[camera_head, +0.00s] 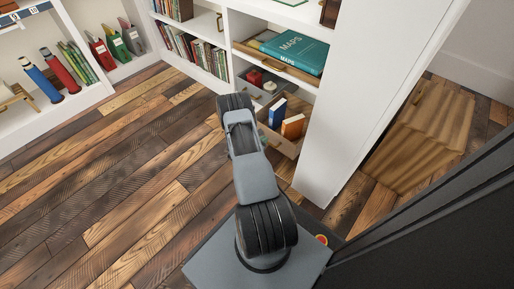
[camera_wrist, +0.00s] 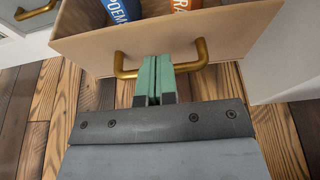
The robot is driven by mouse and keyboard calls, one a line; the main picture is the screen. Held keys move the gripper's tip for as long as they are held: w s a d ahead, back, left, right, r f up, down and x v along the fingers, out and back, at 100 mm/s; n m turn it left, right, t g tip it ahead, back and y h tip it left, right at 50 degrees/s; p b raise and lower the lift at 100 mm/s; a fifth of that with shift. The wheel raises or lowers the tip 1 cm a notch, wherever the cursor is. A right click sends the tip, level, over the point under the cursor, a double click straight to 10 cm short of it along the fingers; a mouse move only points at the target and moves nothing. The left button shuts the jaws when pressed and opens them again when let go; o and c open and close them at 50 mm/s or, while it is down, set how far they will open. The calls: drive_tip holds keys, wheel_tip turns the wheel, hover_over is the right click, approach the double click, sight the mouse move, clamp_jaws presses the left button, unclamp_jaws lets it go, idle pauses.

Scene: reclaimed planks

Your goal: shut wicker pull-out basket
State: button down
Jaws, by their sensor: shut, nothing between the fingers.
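The pull-out basket (camera_head: 285,145) stands out from the lowest visible bay of the white shelf unit. Its tan front (camera_wrist: 180,38) looks smooth in the wrist view; I see no weave. A blue book (camera_head: 277,113) and an orange book (camera_head: 293,126) stand in it. A brass handle (camera_wrist: 121,66) is fixed across its front. My gripper (camera_wrist: 155,62) is shut and empty, with its green fingertips at the middle of the front, overlapping the handle in view. Whether they touch the front, I cannot tell.
Above the basket, a grey drawer (camera_head: 262,95) with a red item and a wooden tray (camera_head: 264,55) with a teal MAPS book also stick out. A white side panel (camera_head: 352,90) is close on the right, with a brown box (camera_head: 425,135) beyond. Plank floor on the left is clear.

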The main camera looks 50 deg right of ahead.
sight(273, 133)
drive_tip(key=shift+d+f+b, duration=0.1)
drive_tip(key=shift+d+b, duration=0.75)
drive_tip(key=shift+d, duration=1.55)
